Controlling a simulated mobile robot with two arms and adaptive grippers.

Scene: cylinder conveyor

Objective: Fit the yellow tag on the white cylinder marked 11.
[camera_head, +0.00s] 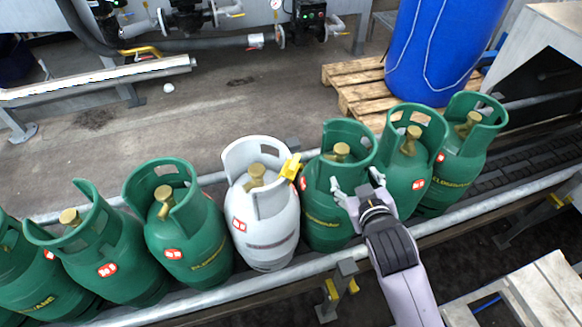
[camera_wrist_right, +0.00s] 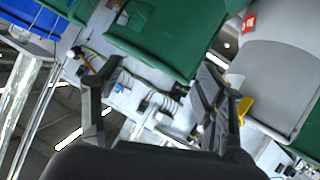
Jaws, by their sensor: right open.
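The white cylinder (camera_head: 265,215) stands upright in a row of green cylinders; its number is too small to read. The yellow tag (camera_head: 290,167) is at the right edge of its collar and appears to hang on it. My right gripper (camera_head: 356,186) is open and empty, right of the tag and apart from it, in front of a green cylinder (camera_head: 322,222). In the right wrist view, my right gripper (camera_wrist_right: 153,72) has its fingers spread, with the yellow tag (camera_wrist_right: 244,108) and white cylinder (camera_wrist_right: 280,72) to the right. My left gripper is out of view.
Green cylinders stand close on both sides of the white one, along a conveyor with a metal rail (camera_head: 215,295) in front. A blue drum (camera_head: 440,50) stands on a wooden pallet (camera_head: 350,75) behind.

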